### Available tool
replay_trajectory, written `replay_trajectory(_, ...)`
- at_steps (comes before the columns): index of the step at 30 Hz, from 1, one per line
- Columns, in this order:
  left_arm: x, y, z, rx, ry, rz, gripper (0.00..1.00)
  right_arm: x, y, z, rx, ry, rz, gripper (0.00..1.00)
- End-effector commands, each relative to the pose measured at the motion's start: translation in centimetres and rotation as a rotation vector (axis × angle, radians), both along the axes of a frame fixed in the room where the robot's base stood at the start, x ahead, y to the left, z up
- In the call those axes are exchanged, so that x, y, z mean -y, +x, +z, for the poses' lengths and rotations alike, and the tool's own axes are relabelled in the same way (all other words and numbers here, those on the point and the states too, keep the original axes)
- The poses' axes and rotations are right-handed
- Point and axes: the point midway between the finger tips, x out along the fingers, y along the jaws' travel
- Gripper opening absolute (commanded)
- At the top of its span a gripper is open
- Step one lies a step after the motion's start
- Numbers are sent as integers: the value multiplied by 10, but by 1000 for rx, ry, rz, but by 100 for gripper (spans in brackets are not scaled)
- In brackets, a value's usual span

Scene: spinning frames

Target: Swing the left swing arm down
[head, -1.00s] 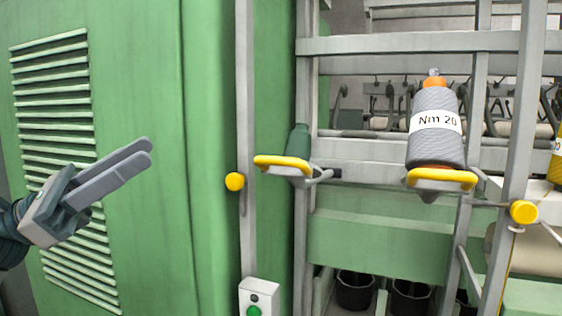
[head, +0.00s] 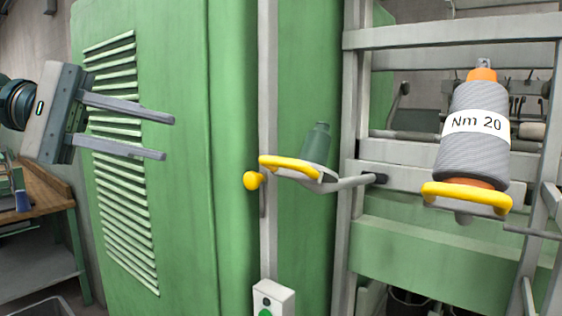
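The left swing arm (head: 345,184) is a grey bar reaching out from the frame post, with a yellow handle (head: 289,167) at its outer end. A dark green bottle-shaped piece (head: 318,143) stands on it. The arm is up, roughly level. A yellow knob (head: 253,180) sits just left of the handle on a grey post. My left gripper (head: 170,138) is open and empty, in front of the green cabinet, left of the handle and apart from it. A second yellow handle (head: 466,197) is at the right, below a grey yarn cone labelled Nm 20 (head: 475,150). My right gripper is not visible.
The green cabinet (head: 175,60) with a louvred vent fills the left. A control box (head: 273,299) with a green button is below the knob. A workbench (head: 40,190) stands at far left. Free space lies between my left gripper and the handle.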

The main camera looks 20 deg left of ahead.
Motion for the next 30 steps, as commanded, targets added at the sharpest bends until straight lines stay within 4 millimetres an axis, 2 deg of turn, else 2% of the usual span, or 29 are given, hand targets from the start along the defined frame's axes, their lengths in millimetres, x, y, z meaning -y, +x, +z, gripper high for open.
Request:
replay_trajectory(5,3,1,0,-1,-1,-2,29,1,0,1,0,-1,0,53)
replay_trajectory(11,15,6,-3,-3,0,-3,29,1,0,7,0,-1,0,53)
replay_trajectory(17,40,16,-8,-4,1,-4,29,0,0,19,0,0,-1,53)
replay_trajectory(30,111,45,-25,-2,-1,-6,29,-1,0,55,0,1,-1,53)
